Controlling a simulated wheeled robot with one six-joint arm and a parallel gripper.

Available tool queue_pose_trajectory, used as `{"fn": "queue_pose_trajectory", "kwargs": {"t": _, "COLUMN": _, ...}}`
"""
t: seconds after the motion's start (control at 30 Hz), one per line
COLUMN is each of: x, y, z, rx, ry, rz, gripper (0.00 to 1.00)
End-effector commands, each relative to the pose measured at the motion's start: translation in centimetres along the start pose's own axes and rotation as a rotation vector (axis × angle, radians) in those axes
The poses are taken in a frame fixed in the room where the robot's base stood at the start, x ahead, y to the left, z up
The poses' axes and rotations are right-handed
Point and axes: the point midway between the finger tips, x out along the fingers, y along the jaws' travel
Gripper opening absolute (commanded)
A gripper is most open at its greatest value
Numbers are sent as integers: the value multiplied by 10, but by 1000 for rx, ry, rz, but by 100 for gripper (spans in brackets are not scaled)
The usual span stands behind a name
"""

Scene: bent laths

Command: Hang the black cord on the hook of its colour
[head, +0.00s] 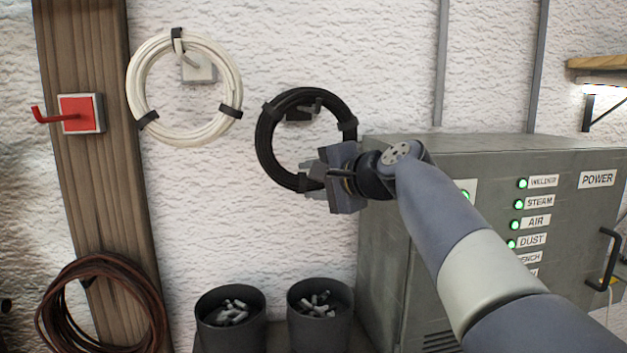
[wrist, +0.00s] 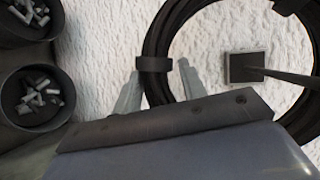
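The black cord (head: 266,150) is a round coil with dark bands, held upright before the white wall. My gripper (head: 311,181) is at the coil's lower right edge. In the wrist view my gripper (wrist: 156,85) has one finger on each side of the cord (wrist: 159,42), close against it beside a band, and looks shut on it. The black hook (head: 300,113) shows through the ring, just under the coil's top. In the wrist view the hook's square plate (wrist: 245,67) lies inside the ring and its bar runs right. I cannot tell whether the coil rests on the hook.
A white coil (head: 140,75) hangs on a white hook (head: 198,70) to the left. A red hook (head: 80,113) is empty on a wooden post (head: 95,190); a brown coil (head: 60,310) hangs below. Two dark bins (head: 232,335) stand below. A grey cabinet (head: 400,240) is close on the right.

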Motion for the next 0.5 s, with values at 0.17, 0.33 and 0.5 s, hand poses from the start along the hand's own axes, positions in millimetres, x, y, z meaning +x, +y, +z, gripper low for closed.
{"fn": "queue_pose_trajectory", "kwargs": {"t": 0.17, "x": 0, "y": 0, "z": 0, "rx": 0, "ry": 0, "rz": 1, "gripper": 54}}
{"fn": "queue_pose_trajectory", "kwargs": {"t": 0.33, "x": 0, "y": 0, "z": 0, "rx": 0, "ry": 0, "rz": 1, "gripper": 59}}
{"fn": "queue_pose_trajectory", "kwargs": {"t": 0.5, "x": -2, "y": 2, "z": 0, "rx": 1, "ry": 0, "rz": 3, "gripper": 59}}
